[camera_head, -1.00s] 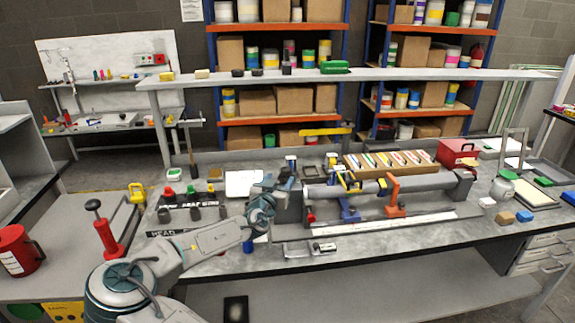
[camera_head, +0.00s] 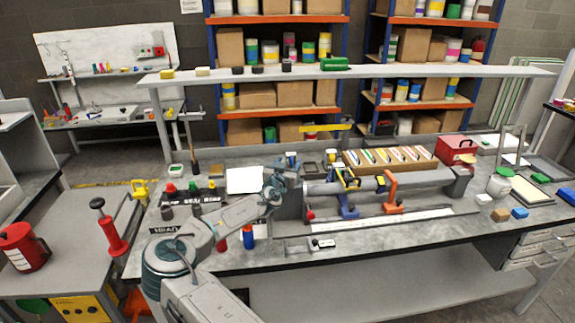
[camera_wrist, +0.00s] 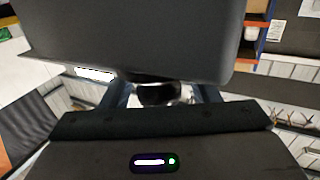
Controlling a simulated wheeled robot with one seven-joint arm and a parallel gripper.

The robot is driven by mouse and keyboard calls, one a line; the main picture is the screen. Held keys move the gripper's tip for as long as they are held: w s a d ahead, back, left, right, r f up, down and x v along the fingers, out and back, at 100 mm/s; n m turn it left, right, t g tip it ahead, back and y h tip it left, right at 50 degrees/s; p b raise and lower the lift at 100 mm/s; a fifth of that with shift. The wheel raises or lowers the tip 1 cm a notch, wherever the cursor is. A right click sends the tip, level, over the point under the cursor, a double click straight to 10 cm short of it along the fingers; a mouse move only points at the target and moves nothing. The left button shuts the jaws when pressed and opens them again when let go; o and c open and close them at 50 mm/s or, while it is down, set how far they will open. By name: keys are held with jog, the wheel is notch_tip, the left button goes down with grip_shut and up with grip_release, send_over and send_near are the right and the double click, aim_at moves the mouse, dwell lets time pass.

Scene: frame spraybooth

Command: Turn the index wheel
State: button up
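My gripper (camera_head: 284,172) is at the left end of a long grey cylinder fixture (camera_head: 425,181) on the workbench. In the wrist view its two bluish fingers (camera_wrist: 160,96) stand apart. A dark rounded part (camera_wrist: 159,92) shows between them, with light gaps on both sides. A large dark grey block (camera_wrist: 140,40) fills the upper wrist view just beyond the fingers. I cannot make out the index wheel clearly; I cannot tell whether the dark rounded part belongs to it. My wrist hides the fixture's left end in the head view.
A blue bottle (camera_head: 248,237) and a red bottle (camera_head: 221,240) stand near my forearm. Blue (camera_head: 348,207) and orange (camera_head: 391,190) clamps stand along the fixture. A wooden tray (camera_head: 433,164) lies behind it.

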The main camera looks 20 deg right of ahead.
jog(key=c, duration=0.9)
jog(key=shift+o, duration=0.2)
jog(key=shift+n+t+y+b, duration=0.3)
jog(key=shift+n+t+y, duration=0.1)
jog(key=shift+y, duration=0.1)
